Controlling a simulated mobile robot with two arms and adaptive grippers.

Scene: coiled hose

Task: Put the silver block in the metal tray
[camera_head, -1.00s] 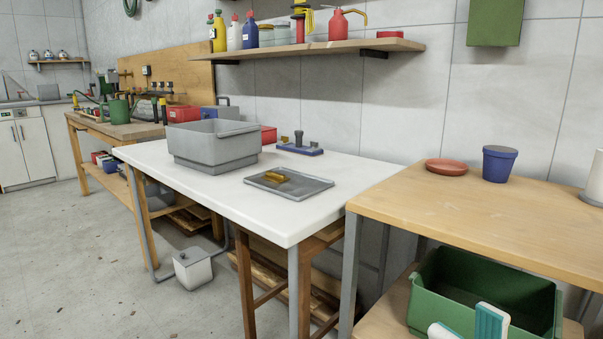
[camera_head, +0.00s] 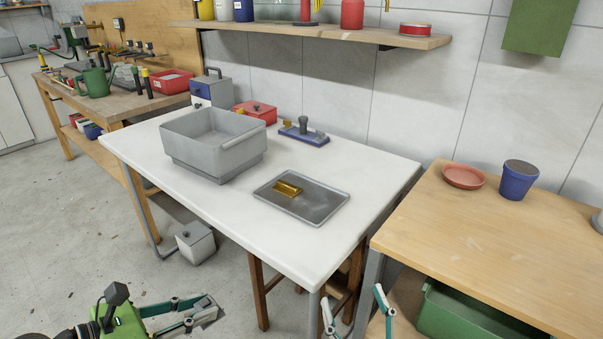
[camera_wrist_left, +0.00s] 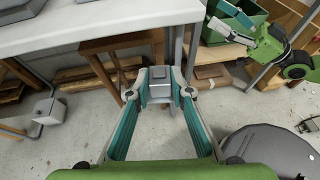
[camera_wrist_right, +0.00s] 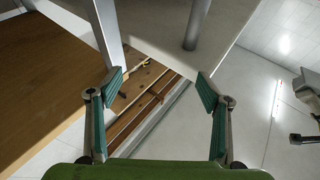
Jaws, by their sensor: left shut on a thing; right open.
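The metal tray (camera_head: 325,208) lies on the white table, with a gold block (camera_head: 288,188) in its left part. My left gripper (camera_head: 205,308) is low in front of the table, away from the tray. It is shut on a grey block, which I take for the silver block (camera_wrist_left: 160,84), seen between the fingertips in the left wrist view. In the head view the block is hard to make out. My right gripper (camera_head: 355,308) is open and empty at the bottom, near the white table's front corner; its spread fingers also show in the right wrist view (camera_wrist_right: 165,92).
On the white table (camera_head: 240,215) stand a grey bin (camera_head: 215,160) left of the tray, a blue base with fittings (camera_head: 305,137) and a red box (camera_head: 255,112) behind. The wooden table (camera_head: 500,240) at right carries a blue pot (camera_head: 517,180) and a red saucer (camera_head: 463,177).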

